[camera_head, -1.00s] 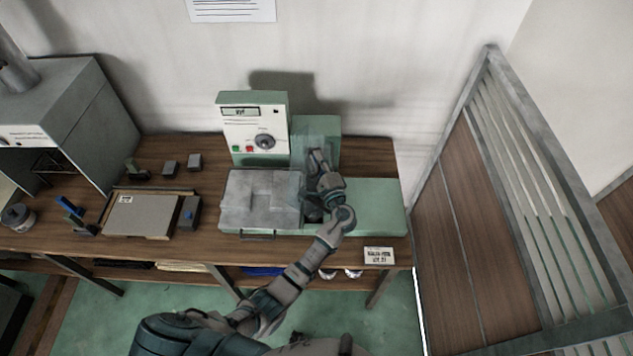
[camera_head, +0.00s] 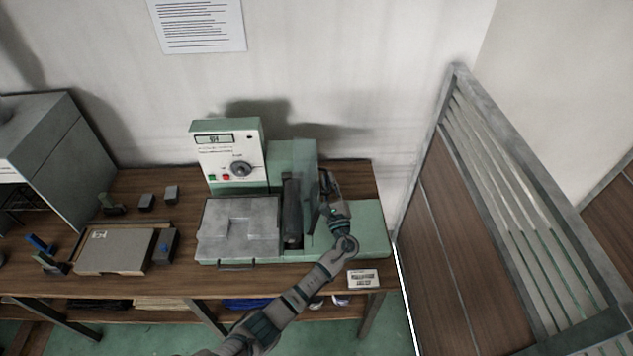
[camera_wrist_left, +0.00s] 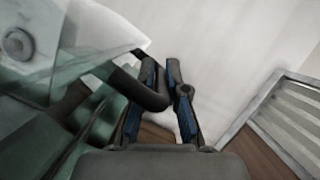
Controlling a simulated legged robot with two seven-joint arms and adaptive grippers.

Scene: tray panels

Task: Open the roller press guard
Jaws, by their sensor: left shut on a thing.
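The roller press (camera_head: 283,158) is a green and white machine on the wooden bench, with a flat grey plate (camera_head: 238,225) on its left. Its see-through guard (camera_head: 314,215) stands tilted up to the right of the dark roller (camera_head: 291,212), which shows uncovered. My left gripper (camera_head: 327,184) is at the guard's right side, partly hidden behind my wrist. In the left wrist view my gripper (camera_wrist_left: 160,80) is shut on the guard's dark bar handle (camera_wrist_left: 138,88). The clear guard (camera_wrist_left: 90,125) shows at the left there. My right gripper is not in view.
A control box (camera_head: 229,158) with a dial stands behind the plate. A flat board (camera_head: 115,250) and several small blocks lie to the left. A label card (camera_head: 363,279) lies at the front edge. A slatted metal partition (camera_head: 480,230) stands close on the right.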

